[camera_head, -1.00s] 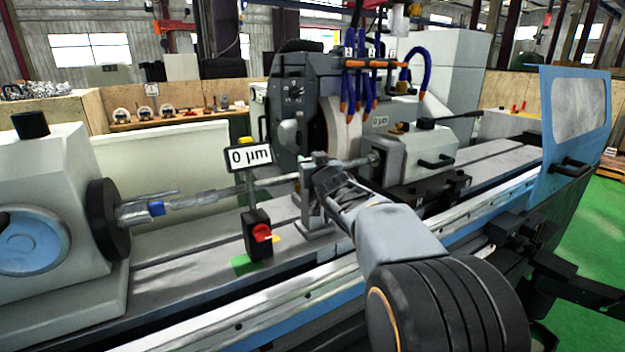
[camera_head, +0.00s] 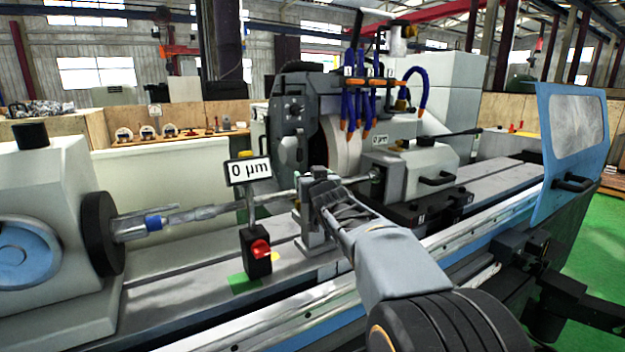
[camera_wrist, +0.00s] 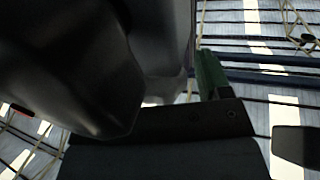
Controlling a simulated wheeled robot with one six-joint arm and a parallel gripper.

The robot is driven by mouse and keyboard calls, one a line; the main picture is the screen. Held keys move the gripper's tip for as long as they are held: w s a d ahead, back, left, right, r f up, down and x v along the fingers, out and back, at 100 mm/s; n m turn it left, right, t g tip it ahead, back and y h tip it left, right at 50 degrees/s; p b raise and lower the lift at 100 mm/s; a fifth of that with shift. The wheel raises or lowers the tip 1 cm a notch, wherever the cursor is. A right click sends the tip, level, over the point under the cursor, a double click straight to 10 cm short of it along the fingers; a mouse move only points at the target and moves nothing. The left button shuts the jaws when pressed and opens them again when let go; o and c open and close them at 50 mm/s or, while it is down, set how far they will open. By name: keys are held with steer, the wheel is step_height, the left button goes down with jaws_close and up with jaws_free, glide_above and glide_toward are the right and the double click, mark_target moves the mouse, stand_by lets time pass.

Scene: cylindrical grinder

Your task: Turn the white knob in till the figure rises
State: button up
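No white knob can be made out; my gripper and forearm cover part of the grey steady rest (camera_head: 313,226). My gripper (camera_head: 322,188) is at the top of this rest, beside the long shaft (camera_head: 275,196). Whether it touches anything, and whether its fingers are open, cannot be told. A white sign (camera_head: 249,170) on a post reads 0 µm. A smaller plate (camera_head: 380,141) near the wheel also seems to read 0 µm. The wrist view shows dark grey shapes close up, a green strip (camera_wrist: 210,76) and the roof behind, with no knob clear.
A black box with a red knob (camera_head: 260,249) stands below the sign, left of my gripper. The headstock (camera_head: 45,185) is at left and the tailstock (camera_head: 418,167) at right. Blue coolant hoses (camera_head: 348,103) hang above. A blue door (camera_head: 545,190) stands at far right.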

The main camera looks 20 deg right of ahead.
steer(key=shift+s+a+p, duration=0.2)
steer(key=shift+s+a, duration=0.15)
steer(key=shift+s, duration=1.95)
steer(key=shift+s+a+p, duration=0.15)
steer(key=shift+s+a, duration=0.25)
steer(key=shift+s, duration=1.85)
steer(key=shift+s+a+p, duration=0.2)
steer(key=shift+s+a, duration=0.15)
steer(key=shift+s, duration=1.95)
steer(key=w+d+n+y+p, duration=0.2)
steer(key=d+p, duration=0.3)
steer(key=d, duration=0.4)
steer(key=w+d+n+y+p, duration=0.2)
steer(key=d+p, duration=0.4)
steer(key=d, duration=0.3)
steer(key=s+a+n+g+y, duration=0.25)
steer(key=a+n+y, duration=0.25)
steer(key=a+y, duration=0.4)
steer(key=shift+g+y, duration=0.35)
steer(key=shift+y, duration=0.05)
steer(key=x, duration=0.4)
steer(key=d+p+x, duration=0.1)
steer(key=x, duration=0.3)
steer(key=w+x, duration=0.1)
steer(key=x, duration=0.4)
steer(key=shift+d+r, duration=0.2)
steer(key=shift+r, duration=0.1)
